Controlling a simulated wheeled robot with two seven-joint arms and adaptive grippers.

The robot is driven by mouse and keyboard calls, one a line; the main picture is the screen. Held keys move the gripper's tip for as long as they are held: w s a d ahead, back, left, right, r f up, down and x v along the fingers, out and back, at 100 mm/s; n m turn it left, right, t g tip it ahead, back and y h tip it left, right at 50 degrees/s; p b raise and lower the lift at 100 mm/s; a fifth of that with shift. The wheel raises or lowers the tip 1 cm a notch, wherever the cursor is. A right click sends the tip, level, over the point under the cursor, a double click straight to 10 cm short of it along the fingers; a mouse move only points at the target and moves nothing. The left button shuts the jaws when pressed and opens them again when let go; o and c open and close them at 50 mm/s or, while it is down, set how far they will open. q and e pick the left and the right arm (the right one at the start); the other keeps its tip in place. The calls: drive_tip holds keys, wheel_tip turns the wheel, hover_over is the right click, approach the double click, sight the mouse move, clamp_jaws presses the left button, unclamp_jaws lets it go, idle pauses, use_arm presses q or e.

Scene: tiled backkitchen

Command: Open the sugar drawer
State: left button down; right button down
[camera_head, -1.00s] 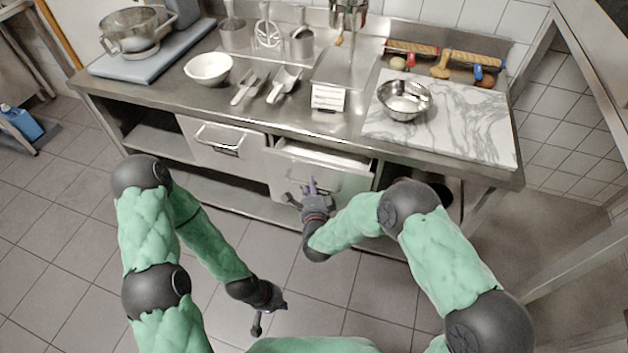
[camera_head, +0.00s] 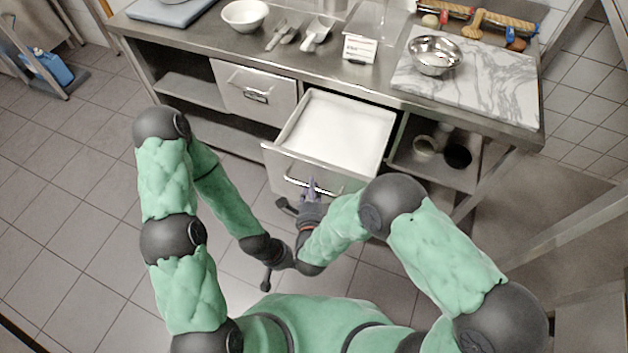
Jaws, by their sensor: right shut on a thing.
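The sugar drawer (camera_head: 318,172) is pulled well out from under the steel counter. White sugar (camera_head: 338,130) fills it. My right gripper (camera_head: 307,192) is at the handle (camera_head: 300,180) on the drawer's front and is shut on it; the fingers partly hide the handle. My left gripper (camera_head: 267,275) hangs low over the floor, apart from the drawer. Its fingers are too small and dark to tell whether they are open.
A second drawer (camera_head: 254,92) to the left is shut. A steel bowl (camera_head: 435,55) stands on the marble slab (camera_head: 482,85). Scoops (camera_head: 317,34) and a white bowl (camera_head: 245,15) are on the counter. Containers (camera_head: 457,155) stand on the shelf right of the open drawer.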

drive_tip(key=shift+s, duration=0.1)
drive_tip(key=c, duration=1.1)
unclamp_jaws()
drive_tip(key=v, duration=1.2)
